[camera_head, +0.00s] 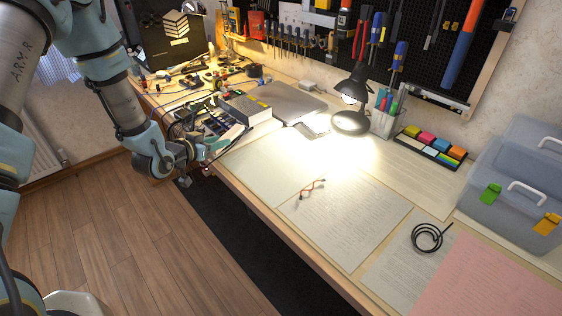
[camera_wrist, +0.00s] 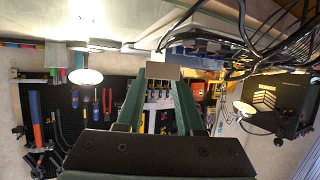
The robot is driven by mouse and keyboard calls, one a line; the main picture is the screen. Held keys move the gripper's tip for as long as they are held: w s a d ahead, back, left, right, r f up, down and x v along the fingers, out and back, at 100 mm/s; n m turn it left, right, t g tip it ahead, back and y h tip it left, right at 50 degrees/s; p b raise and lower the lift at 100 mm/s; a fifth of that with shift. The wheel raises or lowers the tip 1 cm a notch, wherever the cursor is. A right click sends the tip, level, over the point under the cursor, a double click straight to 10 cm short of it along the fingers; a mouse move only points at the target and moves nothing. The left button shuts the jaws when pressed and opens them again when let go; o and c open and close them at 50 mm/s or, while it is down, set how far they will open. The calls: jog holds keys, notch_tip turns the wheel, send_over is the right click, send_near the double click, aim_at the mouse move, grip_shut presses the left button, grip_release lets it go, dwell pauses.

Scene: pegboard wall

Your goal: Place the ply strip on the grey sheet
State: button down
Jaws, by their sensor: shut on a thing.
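My gripper (camera_head: 208,147) is at the desk's left front edge, beside the box and the dark electronics. In the wrist view its two green fingers (camera_wrist: 163,90) are shut on a small pale tan piece, which looks like the end of the ply strip (camera_wrist: 162,71). In the head view a pale strip (camera_head: 231,132) shows just past the gripper. Two pale greyish printed sheets lie on the desk. One (camera_head: 345,222) has red-framed glasses on it; the other (camera_head: 390,268) has a black coil on it. I cannot tell which is the grey sheet.
Glasses (camera_head: 311,188) and a black cable coil (camera_head: 428,238) lie on the sheets. A lit lamp (camera_head: 351,100), pen holder (camera_head: 384,122) and laptop (camera_head: 285,101) stand behind. A pink sheet (camera_head: 490,285) and clear boxes (camera_head: 520,175) are at right. A pale green sheet (camera_head: 258,160) is bare.

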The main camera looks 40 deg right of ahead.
aim_at(260, 164)
jog(key=s+d+r+m+g, duration=0.4)
jog(key=s+d+g, duration=0.1)
jog(key=s+d, duration=0.3)
jog(key=shift+h, duration=0.3)
jog(key=shift+s+d+f+p, duration=0.1)
jog(key=shift+f+p, duration=0.25)
jog(key=shift+f, duration=1.35)
jog(key=shift+s+d+f+p, duration=0.15)
jog(key=shift+f+p, duration=0.25)
jog(key=shift+f, duration=1.3)
jog(key=shift+s+a+f+p, duration=0.1)
jog(key=shift+f+p, duration=0.25)
jog(key=shift+f, duration=1.35)
jog(key=c, duration=0.5)
grip_release()
jog(key=shift+c, duration=0.2)
jog(key=b+v, duration=0.3)
jog(key=v, duration=0.9)
